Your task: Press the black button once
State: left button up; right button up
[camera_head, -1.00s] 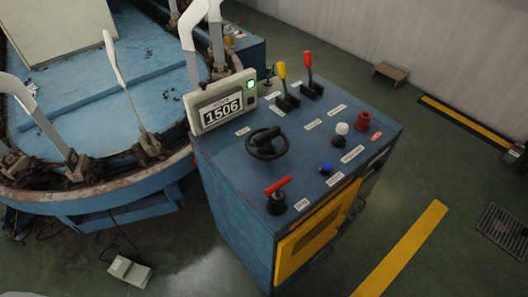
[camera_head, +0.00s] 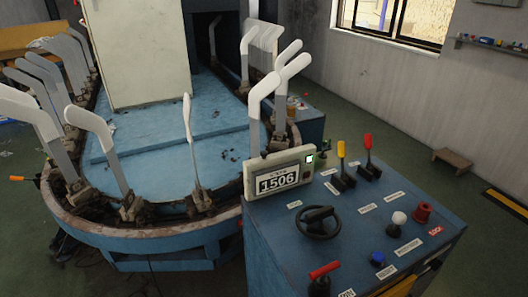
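No clearly black push button shows on the blue control console (camera_head: 262,240). Its top carries a black handwheel (camera_head: 318,222), a blue button (camera_head: 377,258), a white round knob (camera_head: 399,218) and a red knob (camera_head: 422,212). A red-handled black control (camera_head: 322,280) is at the front edge, cut off by the picture's bottom. A yellow lever (camera_head: 341,150) and a red lever (camera_head: 368,142) stand on black bases at the back. A small dark control (camera_head: 323,148) sits beside the display, too small to make out. Neither of my grippers is in view.
A display reading 1506 (camera_head: 278,181) with a green light stands on the console's back left. Left of it is a blue oval machine with white sock forms (camera_head: 190,140) around its rim. A small wooden stool (camera_head: 452,158) stands right. Green floor right of the console is open.

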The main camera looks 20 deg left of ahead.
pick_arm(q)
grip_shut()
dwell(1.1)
